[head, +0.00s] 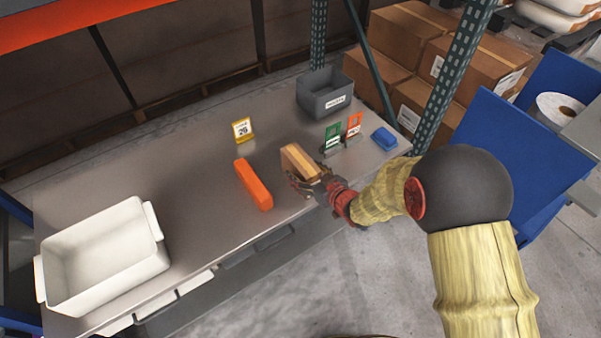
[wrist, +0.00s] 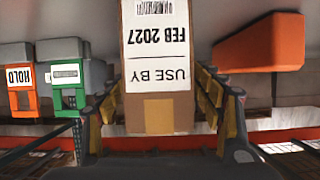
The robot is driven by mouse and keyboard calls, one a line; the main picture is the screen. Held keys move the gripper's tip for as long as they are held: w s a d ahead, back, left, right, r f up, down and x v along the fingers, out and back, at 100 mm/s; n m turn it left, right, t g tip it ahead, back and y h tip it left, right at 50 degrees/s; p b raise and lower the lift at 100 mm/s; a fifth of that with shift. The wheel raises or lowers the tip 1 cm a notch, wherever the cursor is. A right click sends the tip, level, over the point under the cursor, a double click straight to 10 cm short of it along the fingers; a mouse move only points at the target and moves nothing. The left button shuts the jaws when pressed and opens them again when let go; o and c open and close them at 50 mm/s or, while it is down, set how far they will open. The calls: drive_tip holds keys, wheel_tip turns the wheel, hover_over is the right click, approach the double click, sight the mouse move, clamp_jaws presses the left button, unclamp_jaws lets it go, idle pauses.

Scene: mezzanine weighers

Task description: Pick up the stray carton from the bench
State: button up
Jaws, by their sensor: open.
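The carton (head: 298,160) is a small brown box on the metal bench (head: 200,190), near its front edge. In the wrist view the carton (wrist: 157,75) carries a white label reading "USE BY FEB 2027", upside down. My gripper (head: 308,182) is at the carton's near end. In the wrist view my gripper (wrist: 160,115) is open, with one finger on each side of the carton. I cannot tell whether either finger touches it.
An orange block (head: 253,185) lies left of the carton. Green (head: 333,137) and orange (head: 354,125) tag holders, a blue item (head: 384,138) and a grey bin (head: 325,95) stand to the right and behind. A yellow sign (head: 242,130) and white tub (head: 100,255) are leftward.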

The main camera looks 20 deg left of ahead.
drive_tip(key=shift+x, duration=1.4)
drive_tip(key=shift+c, duration=1.4)
drive_tip(key=shift+f, duration=0.1)
drive_tip(key=c, duration=1.3)
drive_tip(key=shift+c, duration=0.2)
